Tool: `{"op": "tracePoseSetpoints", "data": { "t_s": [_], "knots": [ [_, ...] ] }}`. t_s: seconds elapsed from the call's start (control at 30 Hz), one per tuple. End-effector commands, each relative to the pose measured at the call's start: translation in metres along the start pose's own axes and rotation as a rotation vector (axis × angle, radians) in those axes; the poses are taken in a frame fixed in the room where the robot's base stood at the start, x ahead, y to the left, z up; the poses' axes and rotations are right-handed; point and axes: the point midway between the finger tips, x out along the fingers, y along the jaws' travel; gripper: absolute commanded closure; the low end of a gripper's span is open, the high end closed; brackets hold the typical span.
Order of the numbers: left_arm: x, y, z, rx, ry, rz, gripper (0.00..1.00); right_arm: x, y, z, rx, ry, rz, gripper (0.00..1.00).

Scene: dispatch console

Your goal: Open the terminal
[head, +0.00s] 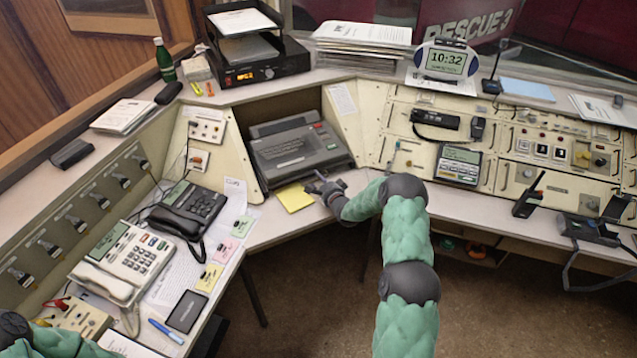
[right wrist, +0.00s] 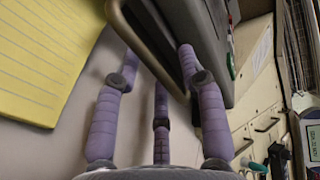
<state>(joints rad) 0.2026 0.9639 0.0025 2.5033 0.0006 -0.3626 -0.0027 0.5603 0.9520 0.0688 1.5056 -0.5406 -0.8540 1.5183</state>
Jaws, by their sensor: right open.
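The terminal (head: 300,152) is a grey, flat-topped unit with a dark label panel and small red and green marks. It sits in the recess at the console's corner, and its lid looks shut. My right gripper (head: 322,184) is open at the terminal's front edge. In the right wrist view, the purple fingers of my right gripper (right wrist: 160,62) are spread around the front lip of the terminal (right wrist: 208,42); whether they touch it I cannot tell. Only part of my left arm shows at the lower left; its gripper is out of view.
A yellow notepad (head: 294,197) lies just left of my right gripper, also large in the right wrist view (right wrist: 42,55). A black phone (head: 190,208) and a white phone (head: 125,258) stand on the left desk. A card reader-like unit (head: 458,164) is set in the right panel.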

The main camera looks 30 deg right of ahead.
Motion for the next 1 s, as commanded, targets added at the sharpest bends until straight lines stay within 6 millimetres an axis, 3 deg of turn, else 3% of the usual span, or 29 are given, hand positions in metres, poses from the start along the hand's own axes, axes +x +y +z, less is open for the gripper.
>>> {"op": "tracePoseSetpoints", "data": {
  "t_s": [0.3, 0.43, 0.47, 0.77, 1.0],
  "knots": [
    [0.0, 0.0, 0.0, 0.0, 0.0, 0.0, 0.6, 0.002, 0.0, 0.0, 0.0, 0.0, 0.001, 0.59],
    [0.0, 0.0, 0.0, 0.0, 0.0, 0.0, 0.6, 0.002, 0.0, 0.0, 0.0, 0.0, 0.001, 0.96],
    [0.0, 0.0, 0.0, 0.0, 0.0, 0.0, 0.6, 0.002, 0.0, 0.0, 0.0, 0.0, 0.001, 1.0],
    [-0.003, 0.001, 0.0, 0.0, 0.0, 0.0, 0.6, -0.007, 0.002, -0.001, 0.001, 0.001, 0.004, 1.0],
    [-0.016, 0.006, 0.001, 0.0, 0.0, 0.0, 0.6, -0.061, 0.013, -0.002, 0.002, 0.001, 0.008, 1.0]
  ]
}}
